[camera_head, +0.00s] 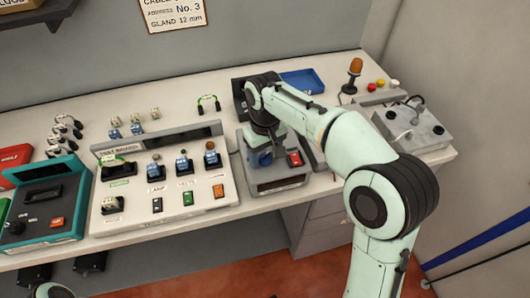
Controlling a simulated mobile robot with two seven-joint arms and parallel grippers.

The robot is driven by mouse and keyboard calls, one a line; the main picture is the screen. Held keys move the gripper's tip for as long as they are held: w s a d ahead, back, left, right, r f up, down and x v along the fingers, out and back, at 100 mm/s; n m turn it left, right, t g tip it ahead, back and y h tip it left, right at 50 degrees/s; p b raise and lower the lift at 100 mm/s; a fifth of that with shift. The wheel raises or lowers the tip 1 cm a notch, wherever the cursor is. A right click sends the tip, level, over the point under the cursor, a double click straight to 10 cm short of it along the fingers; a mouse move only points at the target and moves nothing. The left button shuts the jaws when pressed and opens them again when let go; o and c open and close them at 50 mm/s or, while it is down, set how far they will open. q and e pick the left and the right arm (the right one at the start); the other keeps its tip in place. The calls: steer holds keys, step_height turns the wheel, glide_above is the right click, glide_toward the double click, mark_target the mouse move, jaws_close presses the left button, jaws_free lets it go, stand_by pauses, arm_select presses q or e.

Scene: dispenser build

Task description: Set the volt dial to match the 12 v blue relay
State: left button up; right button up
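My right gripper (264,148) points down over a grey device (277,178) with a red switch (295,157) and a dark front window. Its fingertips are largely hidden, so I cannot tell whether they are open or touching the device. A blue part (263,159) shows just below the gripper. No volt dial is legible; one may be behind the gripper. Small blue-bodied relays (115,133) stand behind the white test board (135,212). Blue parts (182,164) also sit on the board. Their voltage marks are unreadable. My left gripper is not visible.
The board carries black, green and orange switches. A teal device (45,205) stands left of it. A blue tray (303,82), an orange beacon (354,72) and a grey box (415,127) are toward the right. Bare bench (190,93) shows behind the board.

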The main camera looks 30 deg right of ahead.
steer(key=c, duration=1)
steer(key=shift+o, duration=0.2)
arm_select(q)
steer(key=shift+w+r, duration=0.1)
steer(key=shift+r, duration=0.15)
arm_select(e)
steer(key=shift+n, duration=0.4)
steer(key=shift+r+n+p, duration=0.1)
steer(key=shift+n+p, duration=0.65)
steer(key=shift+n, duration=0.25)
steer(key=n+p, duration=0.1)
steer(key=n, duration=0.1)
steer(key=shift+n, duration=0.3)
steer(key=n+p, duration=0.1)
steer(key=n, duration=0.2)
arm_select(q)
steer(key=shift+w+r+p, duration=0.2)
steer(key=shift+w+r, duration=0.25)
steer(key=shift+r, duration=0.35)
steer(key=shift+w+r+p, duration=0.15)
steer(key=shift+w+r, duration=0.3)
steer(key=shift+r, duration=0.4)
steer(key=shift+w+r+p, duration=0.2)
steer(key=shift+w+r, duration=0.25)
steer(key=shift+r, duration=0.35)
arm_select(e)
steer(key=shift+n, duration=1.7)
